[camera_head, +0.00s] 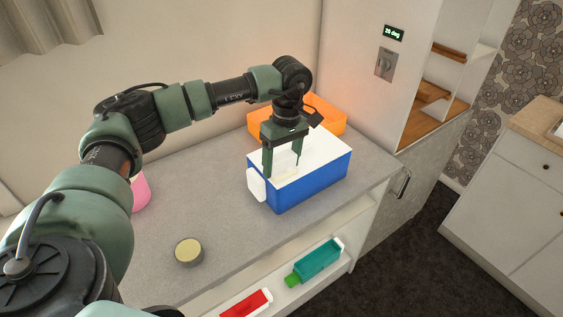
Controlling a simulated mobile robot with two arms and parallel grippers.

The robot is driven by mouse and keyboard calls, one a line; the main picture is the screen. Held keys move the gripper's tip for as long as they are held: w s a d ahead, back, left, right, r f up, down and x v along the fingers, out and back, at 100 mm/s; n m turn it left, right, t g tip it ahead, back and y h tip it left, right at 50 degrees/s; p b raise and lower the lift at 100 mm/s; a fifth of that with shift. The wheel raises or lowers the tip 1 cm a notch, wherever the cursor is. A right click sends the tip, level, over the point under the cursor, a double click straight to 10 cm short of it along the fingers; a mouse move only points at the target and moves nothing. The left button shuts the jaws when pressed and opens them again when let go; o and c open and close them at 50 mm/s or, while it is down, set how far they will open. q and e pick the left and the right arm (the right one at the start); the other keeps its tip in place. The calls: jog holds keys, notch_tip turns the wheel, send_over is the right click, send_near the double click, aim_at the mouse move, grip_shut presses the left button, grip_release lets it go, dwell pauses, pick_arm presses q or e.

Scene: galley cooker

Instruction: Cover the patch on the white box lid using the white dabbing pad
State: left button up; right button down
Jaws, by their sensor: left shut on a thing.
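The blue box (312,188) stands on the grey worktop with its white lid (325,152) on top. My left gripper (283,168) points down over the left part of the lid, its two fingers apart around a pale, whitish thing that I take for the dabbing pad (284,166). The pad is small and blends with the lid, so I cannot tell whether it touches it. A faint cream area, likely the patch (286,175), shows on the lid just under the fingers and is partly hidden. My right gripper is out of view.
An orange box (327,117) stands behind the blue one. A round tin (188,251) with a pale yellow top sits on the worktop (225,218), and a pink container (140,192) is partly behind my arm. Red (247,303) and teal (319,260) items lie on the shelf below.

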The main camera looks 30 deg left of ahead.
pick_arm(q)
jog(key=shift+s+a, duration=0.2)
jog(key=shift+s, duration=0.25)
jog(key=shift+s+a, duration=0.2)
jog(key=shift+s, duration=0.25)
jog(key=shift+w+d, duration=0.25)
jog(key=shift+w, duration=0.3)
jog(key=shift+w+d, duration=0.25)
jog(key=shift+w, duration=0.3)
jog(key=shift+s+a, duration=0.25)
jog(key=shift+s, duration=0.3)
jog(key=shift+w, duration=0.1)
jog(key=shift+w+a+b, duration=0.2)
jog(key=shift+a+b, duration=0.05)
jog(key=shift+a, duration=0.3)
jog(key=shift+w+a+b, duration=0.2)
jog(key=shift+a, duration=0.3)
jog(key=shift+w+a, duration=0.25)
jog(key=shift+a, duration=0.4)
jog(key=shift+w+a, duration=0.3)
jog(key=shift+a, duration=0.35)
jog(key=shift+w+a, duration=0.25)
jog(key=shift+a, duration=0.4)
jog(key=shift+f, duration=0.1)
jog(key=shift+w+d, duration=0.1)
jog(key=shift+d, duration=0.05)
